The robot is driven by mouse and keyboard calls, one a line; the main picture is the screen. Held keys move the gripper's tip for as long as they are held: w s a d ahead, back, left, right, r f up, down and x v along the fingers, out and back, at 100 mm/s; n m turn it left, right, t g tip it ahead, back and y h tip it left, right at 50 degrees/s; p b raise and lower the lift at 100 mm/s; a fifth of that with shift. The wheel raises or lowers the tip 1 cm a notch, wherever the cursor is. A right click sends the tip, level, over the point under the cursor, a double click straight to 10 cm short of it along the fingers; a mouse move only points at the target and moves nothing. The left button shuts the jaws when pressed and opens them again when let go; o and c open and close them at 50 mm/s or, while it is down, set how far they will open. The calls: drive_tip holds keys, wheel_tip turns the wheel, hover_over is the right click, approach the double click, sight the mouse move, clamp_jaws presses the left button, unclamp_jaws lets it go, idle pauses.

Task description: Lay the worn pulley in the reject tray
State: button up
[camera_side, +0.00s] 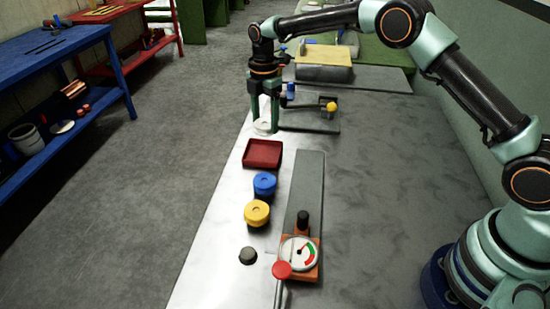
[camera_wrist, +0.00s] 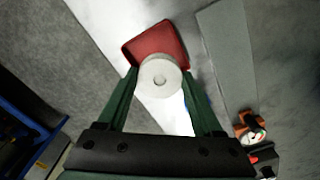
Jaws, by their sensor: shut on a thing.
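My gripper (camera_side: 265,119) points down in the side view, its green fingers shut on a white pulley (camera_side: 261,128). In the wrist view my gripper (camera_wrist: 160,82) has one finger at each side of the round white pulley (camera_wrist: 161,70), which shows a small centre hole. The red reject tray (camera_side: 263,154) lies empty on the bench, just nearer the side camera than the pulley. In the wrist view the tray (camera_wrist: 155,43) is partly covered by the pulley. I cannot make out wear marks on the pulley.
A blue pulley (camera_side: 264,184) and a yellow pulley (camera_side: 257,212) stand nearer than the tray. A dark knob (camera_side: 248,256) and a dial gauge (camera_side: 299,253) are closer still. A fixture with a yellow ball (camera_side: 331,107) stands right of my gripper. The right of the bench is clear.

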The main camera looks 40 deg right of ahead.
drive_tip(key=shift+w+d+f, duration=0.25)
drive_tip(key=shift+d+f, duration=0.25)
drive_tip(key=shift+d, duration=0.15)
drive_tip(key=shift+f, duration=2.85)
drive_tip(key=o, duration=1.4)
drive_tip(key=shift+r, duration=0.1)
wheel_tip(320, 180, up, 11)
drive_tip(key=shift+f, duration=0.15)
drive_tip(key=shift+r, duration=0.6)
